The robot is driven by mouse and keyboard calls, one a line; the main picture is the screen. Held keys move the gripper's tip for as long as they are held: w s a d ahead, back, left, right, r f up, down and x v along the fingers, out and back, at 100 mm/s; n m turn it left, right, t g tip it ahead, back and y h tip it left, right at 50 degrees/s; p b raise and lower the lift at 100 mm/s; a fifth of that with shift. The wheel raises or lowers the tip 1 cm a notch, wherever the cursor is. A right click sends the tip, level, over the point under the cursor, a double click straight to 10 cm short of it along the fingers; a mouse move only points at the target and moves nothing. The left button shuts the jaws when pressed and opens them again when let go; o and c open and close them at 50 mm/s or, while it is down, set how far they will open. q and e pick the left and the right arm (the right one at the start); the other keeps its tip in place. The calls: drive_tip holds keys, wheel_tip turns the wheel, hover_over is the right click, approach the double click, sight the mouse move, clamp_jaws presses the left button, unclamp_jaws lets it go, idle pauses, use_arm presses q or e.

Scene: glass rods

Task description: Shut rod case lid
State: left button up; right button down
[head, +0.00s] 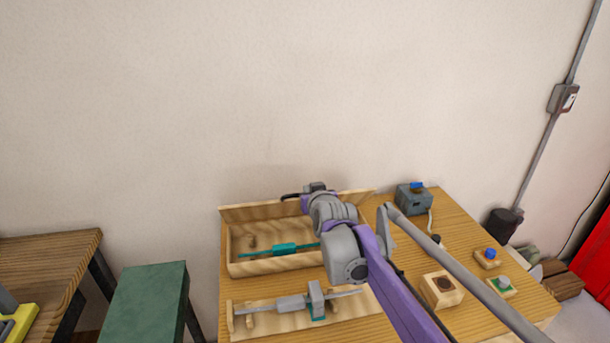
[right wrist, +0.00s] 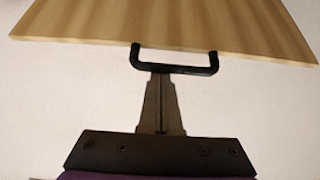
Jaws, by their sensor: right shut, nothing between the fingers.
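The wooden rod case (head: 275,265) stands at the back of the bench. A rod with a teal sleeve (head: 284,249) lies inside it. The lid (head: 248,211) stands raised along the case's back edge, and it fills the top of the right wrist view (right wrist: 160,22). A black handle (right wrist: 176,69) sticks out from the lid's edge. My right gripper (right wrist: 164,74) is shut and empty, its tips at the handle's bar; I cannot tell whether they touch. In the head view my right arm hides part of the case and lid. My left gripper is not in view.
A rod holder (head: 247,321) with a grey rod stands in front of the case. To the right are a grey box with a blue button (head: 413,199), a wooden block with a dark hole (head: 442,289) and small button blocks (head: 487,258). The wall is close behind.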

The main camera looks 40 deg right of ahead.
drive_tip(key=shift+s+a+f+b, duration=0.85)
drive_tip(key=shift+s+f, duration=0.45)
drive_tip(key=shift+f, duration=1.3)
drive_tip(key=shift+s+a+f+b, duration=0.6)
drive_tip(key=shift+s+f+b, duration=0.65)
drive_tip(key=shift+f, duration=1.35)
drive_tip(key=shift+s+a+f+b, duration=0.75)
drive_tip(key=shift+s+f, duration=0.65)
drive_tip(key=shift+f, duration=1.2)
drive_tip(key=p+v, duration=0.2)
drive_tip(key=v, duration=0.9)
drive_tip(key=shift+p, duration=0.4)
drive_tip(key=shift+f, duration=0.1)
